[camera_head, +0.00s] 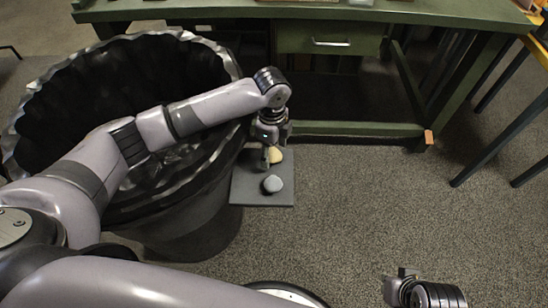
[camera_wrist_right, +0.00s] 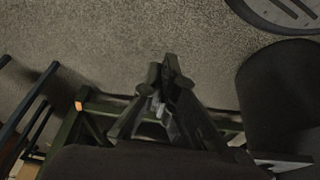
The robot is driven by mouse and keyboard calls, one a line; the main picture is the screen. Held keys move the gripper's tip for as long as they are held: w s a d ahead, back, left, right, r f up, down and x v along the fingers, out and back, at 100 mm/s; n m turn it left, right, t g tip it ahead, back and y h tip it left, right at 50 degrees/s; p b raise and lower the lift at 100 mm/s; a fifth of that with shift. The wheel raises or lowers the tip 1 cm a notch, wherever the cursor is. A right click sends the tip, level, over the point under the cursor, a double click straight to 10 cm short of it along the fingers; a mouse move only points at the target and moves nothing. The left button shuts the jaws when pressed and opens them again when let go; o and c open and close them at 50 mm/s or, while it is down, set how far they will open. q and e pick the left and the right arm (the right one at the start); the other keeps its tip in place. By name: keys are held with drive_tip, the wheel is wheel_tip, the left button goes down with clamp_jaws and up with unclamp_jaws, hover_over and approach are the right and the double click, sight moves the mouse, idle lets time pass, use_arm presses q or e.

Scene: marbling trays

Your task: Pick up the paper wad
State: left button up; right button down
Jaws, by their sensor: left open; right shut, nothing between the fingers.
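Two small rounded objects lie on a dark grey mat (camera_head: 245,190) on the floor: a pale beige lump (camera_head: 276,156) and a light grey lump (camera_head: 272,184) nearer to me. I cannot tell for certain which one is the paper wad. My left gripper (camera_head: 270,153) points down, open, right at the beige lump and partly hides it. I cannot tell whether it touches the lump. The grey lump lies apart from the fingers. My right gripper (camera_head: 393,281) is far from the mat at the lower right. In the right wrist view its fingers (camera_wrist_right: 163,78) are shut and empty.
A large bin with a black liner (camera_head: 205,160) stands left of the mat, under my left arm. A green workbench (camera_head: 400,12) with a drawer (camera_head: 330,40) stands behind. A small orange block (camera_head: 428,137) is at its foot. Carpet to the right is clear.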

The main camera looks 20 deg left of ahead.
use_arm(q)
drive_tip(key=shift+f, duration=0.95)
use_arm(e)
drive_tip(key=shift+v, duration=1.1)
use_arm(q)
drive_tip(key=shift+c, duration=0.5)
drive_tip(key=c, duration=0.8)
